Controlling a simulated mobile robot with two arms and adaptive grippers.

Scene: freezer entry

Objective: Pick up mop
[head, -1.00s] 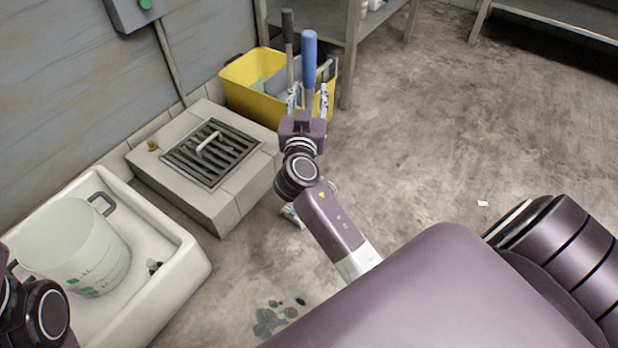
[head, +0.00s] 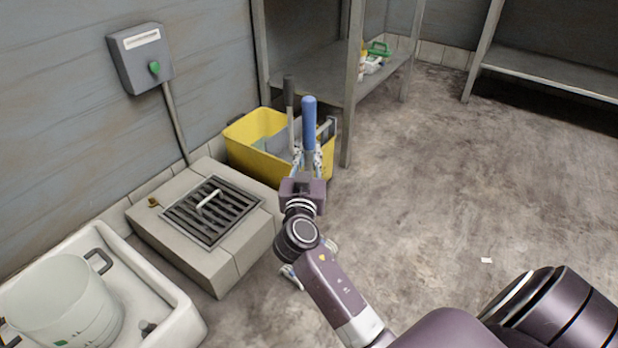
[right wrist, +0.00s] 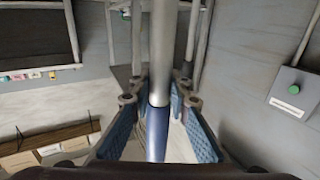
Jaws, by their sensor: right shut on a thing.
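The mop stands upright at the yellow bucket (head: 243,139), and its blue grip (head: 309,124) rises above the rim in the head view. My right gripper (head: 308,158) is around the mop handle just below the blue grip. In the right wrist view the right gripper (right wrist: 160,108) is shut on the handle (right wrist: 161,45), which runs between its blue-padded fingers where the grey pole meets the blue part. The mop's lower end is hidden by the bucket and my gripper. My left gripper is out of view.
A grey lever (head: 290,112) stands just left of the mop. A metal shelf (head: 345,85) is close behind. A raised floor drain (head: 212,210) and a white sink (head: 165,300) with a clear jug (head: 65,305) lie left. Open floor (head: 450,180) is on the right.

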